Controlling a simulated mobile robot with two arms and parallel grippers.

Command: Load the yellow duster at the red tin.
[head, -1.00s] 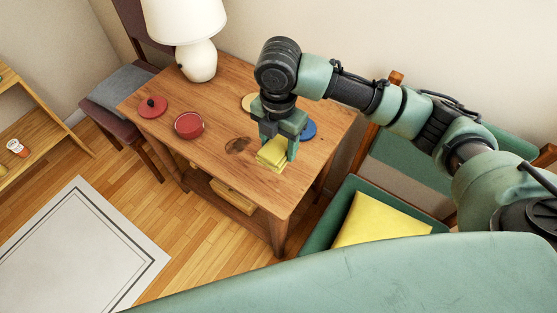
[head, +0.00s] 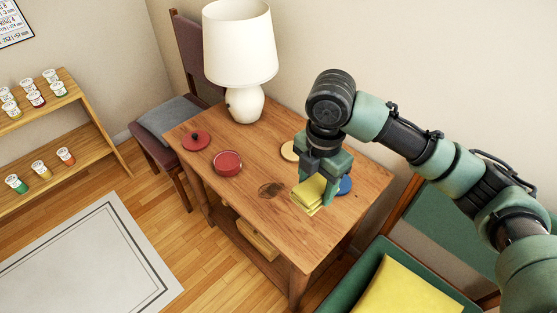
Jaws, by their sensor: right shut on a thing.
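The yellow duster (head: 308,194) is a folded cloth at the right part of the wooden table. My right gripper (head: 319,190) points down from above and is shut on it. I cannot tell whether the duster still touches the table top. The red tin (head: 228,163) is a round open tin on the table, to the left of the duster and apart from it. A red lid with a dark knob (head: 196,140) lies on the table left of the tin. My left gripper is not in view.
A white lamp (head: 244,105) stands at the table's back. A cream disc (head: 290,151) and a blue disc (head: 344,185) lie near my right gripper. A dark mark (head: 271,189) is on the table (head: 250,190) between tin and duster. A green chair with a yellow cushion (head: 405,290) stands at right.

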